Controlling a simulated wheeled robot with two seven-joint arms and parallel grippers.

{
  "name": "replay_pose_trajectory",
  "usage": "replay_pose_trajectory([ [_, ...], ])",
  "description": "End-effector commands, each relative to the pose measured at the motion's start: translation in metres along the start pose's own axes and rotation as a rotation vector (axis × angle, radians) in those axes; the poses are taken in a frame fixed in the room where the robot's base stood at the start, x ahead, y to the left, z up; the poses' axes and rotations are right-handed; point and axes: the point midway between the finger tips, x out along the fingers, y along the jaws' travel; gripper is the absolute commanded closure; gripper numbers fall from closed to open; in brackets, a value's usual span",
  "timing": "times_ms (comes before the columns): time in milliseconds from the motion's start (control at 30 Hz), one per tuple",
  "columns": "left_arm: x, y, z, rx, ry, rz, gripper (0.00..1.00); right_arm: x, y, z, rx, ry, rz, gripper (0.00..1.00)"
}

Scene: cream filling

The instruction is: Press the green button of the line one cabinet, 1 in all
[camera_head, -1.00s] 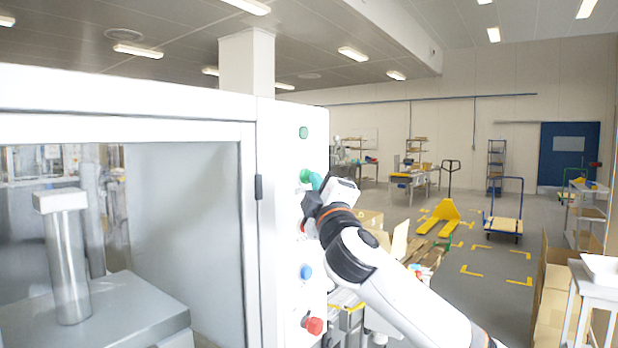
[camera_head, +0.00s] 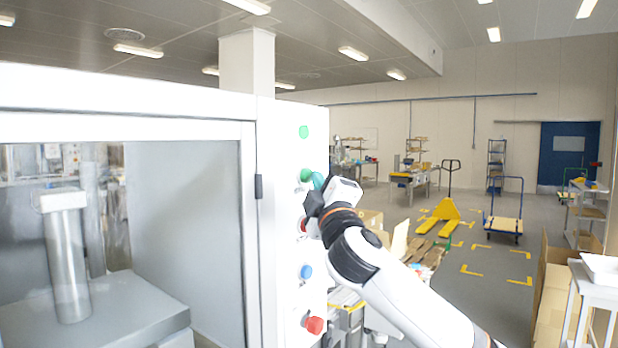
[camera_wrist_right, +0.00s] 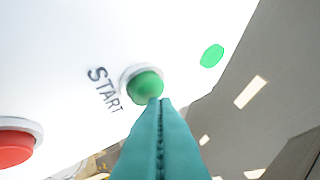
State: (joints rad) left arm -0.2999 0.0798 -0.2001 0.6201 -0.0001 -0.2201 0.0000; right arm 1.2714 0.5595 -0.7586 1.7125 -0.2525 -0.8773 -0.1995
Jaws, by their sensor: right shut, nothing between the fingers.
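The white cabinet (camera_head: 290,230) stands at the left with a panel of controls on its right face. The green button (camera_head: 305,175) sits on this panel; in the right wrist view the green button (camera_wrist_right: 144,82) is beside the word START. My right gripper (camera_head: 317,181) is shut and empty, its teal fingertips at the button. In the right wrist view the shut fingertips (camera_wrist_right: 160,101) overlap the button's lower edge; I cannot tell if they touch it. A round green lamp (camera_head: 304,132) above the button looks bright. My left gripper is not in view.
A red button (camera_wrist_right: 14,148) is near the green one. Lower on the panel are a blue button (camera_head: 306,272) and a red knob (camera_head: 314,325). A yellow pallet jack (camera_head: 442,215) and a cart (camera_head: 504,222) stand far back on open floor.

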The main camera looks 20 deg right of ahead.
Motion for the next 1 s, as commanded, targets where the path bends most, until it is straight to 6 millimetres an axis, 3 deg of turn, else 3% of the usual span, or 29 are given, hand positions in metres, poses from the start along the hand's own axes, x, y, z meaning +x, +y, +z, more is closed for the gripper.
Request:
replay_pose_trajectory([
  [467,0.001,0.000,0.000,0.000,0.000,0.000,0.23,-0.006,-0.004,-0.005,0.001,0.000,0.000,1.00],
  [1000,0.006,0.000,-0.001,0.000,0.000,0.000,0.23,-0.039,-0.027,-0.029,0.000,0.000,0.001,1.00],
])
